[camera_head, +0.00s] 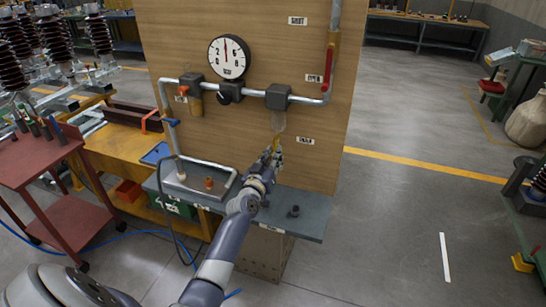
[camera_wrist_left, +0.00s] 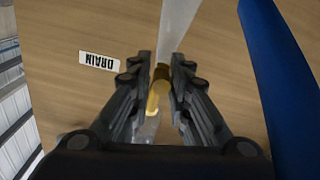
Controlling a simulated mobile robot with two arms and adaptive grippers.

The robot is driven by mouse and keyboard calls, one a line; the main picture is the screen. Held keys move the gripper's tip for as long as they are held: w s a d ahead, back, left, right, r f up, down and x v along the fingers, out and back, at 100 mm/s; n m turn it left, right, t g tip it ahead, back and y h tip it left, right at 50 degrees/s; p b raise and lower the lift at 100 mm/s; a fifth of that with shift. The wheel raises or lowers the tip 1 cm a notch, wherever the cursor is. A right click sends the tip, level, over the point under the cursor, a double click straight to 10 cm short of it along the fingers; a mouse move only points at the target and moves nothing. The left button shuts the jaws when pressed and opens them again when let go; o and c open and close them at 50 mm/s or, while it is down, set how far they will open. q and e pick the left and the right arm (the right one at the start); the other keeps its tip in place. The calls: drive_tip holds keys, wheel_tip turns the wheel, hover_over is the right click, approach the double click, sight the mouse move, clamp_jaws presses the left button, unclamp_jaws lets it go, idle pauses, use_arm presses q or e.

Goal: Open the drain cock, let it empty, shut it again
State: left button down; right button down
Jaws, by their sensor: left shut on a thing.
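The brass drain cock (camera_wrist_left: 160,85) shows in the left wrist view between my left gripper's fingers (camera_wrist_left: 162,72), which are shut on it. In the head view, my left gripper (camera_head: 273,156) reaches up to it from below, under the clear bowl (camera_head: 278,120) on the right of the board. The cock is mostly hidden there by the fingers. A label reading DRAIN (camera_head: 305,141) is beside it, also in the left wrist view (camera_wrist_left: 99,62). Whether the cock is open or shut I cannot tell. My right gripper is not in view.
The upright wooden board (camera_head: 270,60) carries a round gauge (camera_head: 229,58), grey pipes and a red lever (camera_head: 330,62). A grey shelf (camera_head: 312,222) juts out below, with a metal tray (camera_head: 192,188) at left. A red trolley (camera_head: 40,160) stands at the left.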

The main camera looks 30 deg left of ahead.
use_arm(q)
drive_tip(key=c, duration=1.6)
unclamp_jaws()
drive_tip(key=shift+a, duration=0.15)
drive_tip(key=shift+o, duration=0.2)
drive_tip(key=shift+s, duration=0.1)
drive_tip(key=v, duration=1.2)
